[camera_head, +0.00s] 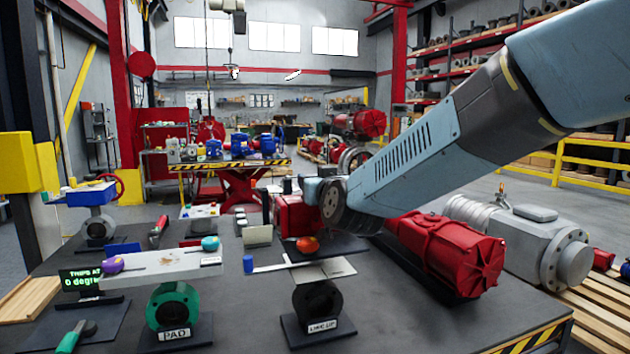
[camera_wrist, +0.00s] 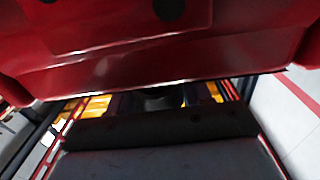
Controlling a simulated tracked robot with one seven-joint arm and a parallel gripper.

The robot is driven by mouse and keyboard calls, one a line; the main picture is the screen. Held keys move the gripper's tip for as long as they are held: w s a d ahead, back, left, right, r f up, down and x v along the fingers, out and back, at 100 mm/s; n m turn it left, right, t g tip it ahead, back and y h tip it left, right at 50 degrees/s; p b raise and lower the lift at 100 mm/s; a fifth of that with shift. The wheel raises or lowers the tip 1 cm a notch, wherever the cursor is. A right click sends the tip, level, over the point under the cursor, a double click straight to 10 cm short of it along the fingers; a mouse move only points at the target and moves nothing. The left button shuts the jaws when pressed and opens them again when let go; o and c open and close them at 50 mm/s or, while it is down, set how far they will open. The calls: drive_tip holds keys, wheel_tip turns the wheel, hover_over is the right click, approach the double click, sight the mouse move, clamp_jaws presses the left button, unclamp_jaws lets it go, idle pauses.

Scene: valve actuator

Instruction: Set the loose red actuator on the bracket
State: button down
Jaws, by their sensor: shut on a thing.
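A red actuator (camera_head: 296,214) is at the end of my arm in the camera_head view, behind the stand labelled LINE UP. My gripper (camera_head: 322,200) is shut on it; the fingers are mostly hidden. In the camera_wrist view a red body (camera_wrist: 150,45) fills the upper part, very close. The LINE UP stand carries a dark round valve body (camera_head: 318,303) with a pale bracket plate (camera_head: 322,271) on top. The red actuator shows behind and above this plate. I cannot tell whether it touches anything below.
A large red actuator (camera_head: 450,252) and a grey valve (camera_head: 540,240) lie at the right. A green valve (camera_head: 172,305) on the PAD stand has a long pale plate (camera_head: 160,268). A blue-topped valve (camera_head: 95,212) stands far left. The front right table top (camera_head: 430,315) is clear.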

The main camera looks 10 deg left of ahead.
drive_tip(key=shift+f, duration=0.6)
idle(0.3)
drive_tip(key=shift+c, duration=2.4)
unclamp_jaws()
drive_tip(key=shift+f, duration=0.1)
drive_tip(key=shift+o, duration=0.3)
drive_tip(key=shift+f, duration=0.15)
drive_tip(key=v, duration=1.3)
drive_tip(key=shift+s+d, duration=0.25)
drive_tip(key=shift+s, duration=0.05)
drive_tip(key=s+d+f+m+g+h, duration=0.1)
drive_tip(key=d+f+g+h, duration=0.15)
drive_tip(key=d, duration=0.75)
drive_tip(key=s+d+f+m+g+h, duration=0.1)
drive_tip(key=d+f+m+g+h, duration=0.15)
drive_tip(key=d, duration=0.65)
drive_tip(key=s+d+f+m+g+h, duration=0.1)
drive_tip(key=s+d+g+h, duration=0.1)
drive_tip(key=s+d, duration=0.4)
drive_tip(key=s+d+f+m+g+h, duration=0.1)
drive_tip(key=s+d+f+g+h, duration=0.1)
drive_tip(key=s+d, duration=0.4)
drive_tip(key=shift+d+f+g, duration=0.3)
drive_tip(key=shift+d+g, duration=0.2)
drive_tip(key=shift+d, duration=0.5)
